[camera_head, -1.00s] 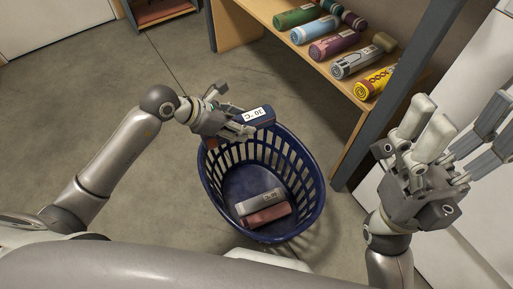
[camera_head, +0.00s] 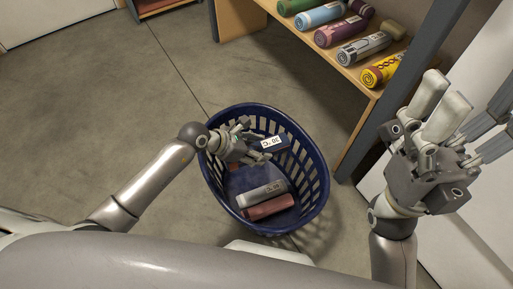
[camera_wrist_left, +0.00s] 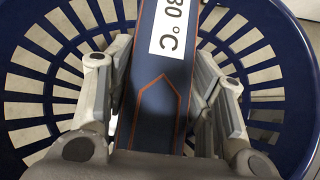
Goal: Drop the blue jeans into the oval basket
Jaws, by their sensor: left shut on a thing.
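The blue jeans (camera_head: 274,143), a dark blue roll with a white "30 °C" label and orange stitching, are between the fingers of my left gripper (camera_head: 255,147). In the left wrist view the jeans (camera_wrist_left: 155,100) lie between both fingers, with the basket behind. The oval basket (camera_head: 314,172) is dark blue with slotted walls and stands on the floor. My left gripper is over the basket's left part, seemingly within its rim outline. The exact height of the jeans is hard to tell. My right gripper (camera_head: 462,135) is open and empty on the right.
A grey roll (camera_head: 262,193) and a red roll (camera_head: 270,207) lie on the basket floor. A wooden shelf (camera_head: 346,75) with several coloured rolls stands behind at the upper right, its dark post (camera_head: 385,110) close to the basket. The floor (camera_head: 90,90) at left is clear.

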